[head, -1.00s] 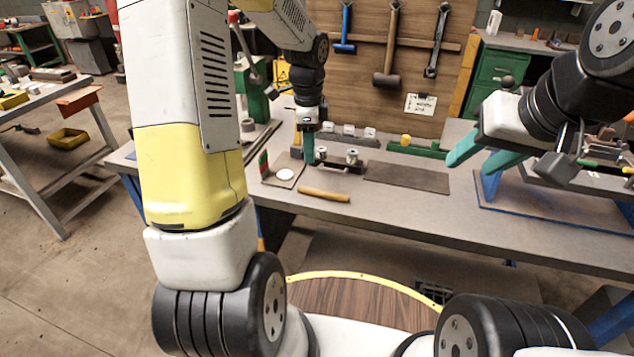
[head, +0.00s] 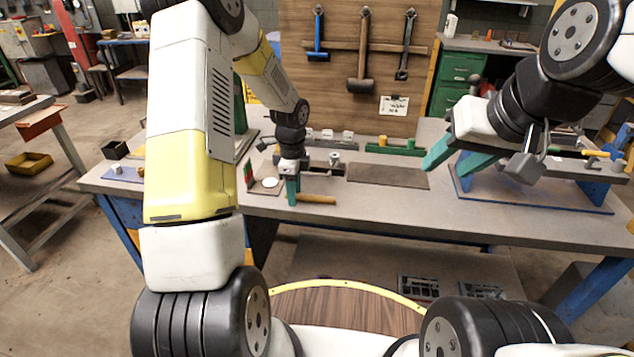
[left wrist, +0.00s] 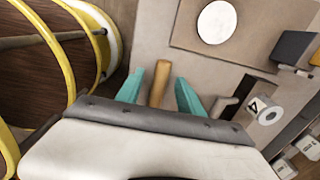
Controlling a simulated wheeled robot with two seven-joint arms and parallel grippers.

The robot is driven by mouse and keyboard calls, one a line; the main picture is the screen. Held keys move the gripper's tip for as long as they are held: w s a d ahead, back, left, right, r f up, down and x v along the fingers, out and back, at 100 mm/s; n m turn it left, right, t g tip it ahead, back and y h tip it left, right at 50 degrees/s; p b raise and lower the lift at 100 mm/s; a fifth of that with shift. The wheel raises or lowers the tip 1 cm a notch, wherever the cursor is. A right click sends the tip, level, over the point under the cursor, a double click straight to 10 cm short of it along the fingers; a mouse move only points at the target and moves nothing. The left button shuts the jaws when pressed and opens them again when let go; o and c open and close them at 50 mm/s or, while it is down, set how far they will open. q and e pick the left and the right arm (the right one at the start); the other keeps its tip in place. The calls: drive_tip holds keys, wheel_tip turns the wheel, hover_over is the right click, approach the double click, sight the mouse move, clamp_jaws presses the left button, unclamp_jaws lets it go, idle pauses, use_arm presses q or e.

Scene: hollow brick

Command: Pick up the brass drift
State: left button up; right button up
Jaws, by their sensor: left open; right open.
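The brass drift (head: 316,199), a tan-gold rod, lies near the front edge of the workbench. My left gripper (head: 292,191) is at the drift's left end, pointing down. In the left wrist view the drift (left wrist: 159,80) shows between the two teal fingers, with a gap on both sides. The left gripper is open and holds nothing. My right gripper (head: 450,163) is open and empty, raised over the right part of the bench.
Behind the drift are a small board with a white disc (head: 270,183) and a dark block with metal cylinders (head: 335,158). A flat brown mat (head: 388,176) lies to the right. Bare bench top (head: 400,210) lies along the front edge.

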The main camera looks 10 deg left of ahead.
use_arm(q)
clamp_jaws()
idle(1.4)
